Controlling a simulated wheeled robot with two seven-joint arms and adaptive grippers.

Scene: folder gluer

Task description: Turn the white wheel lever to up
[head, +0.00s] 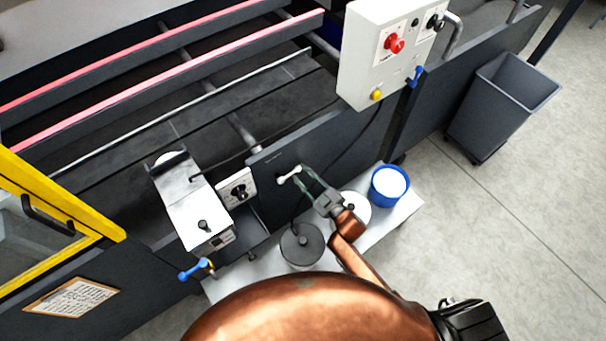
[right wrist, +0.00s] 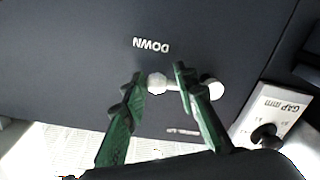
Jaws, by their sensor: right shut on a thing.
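The white wheel lever (head: 288,177) is a short pale bar with rounded ends on the dark front panel (head: 318,150) of the machine. In the right wrist view one round end of the lever (right wrist: 157,83) shows between my green fingers, and the other end (right wrist: 216,89) shows past the right finger. The word DOWN (right wrist: 151,45) is printed upside down above it in that view. My right gripper (head: 303,179) is at the lever, with its fingers (right wrist: 158,76) shut on it. My left gripper is not in view.
Below the panel a light shelf (head: 405,211) holds a blue tub (head: 389,186), a white-topped pot and a dark round pot (head: 302,244). A gap dial plate (head: 237,189) is left of the lever. A control box (head: 385,60) stands above right.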

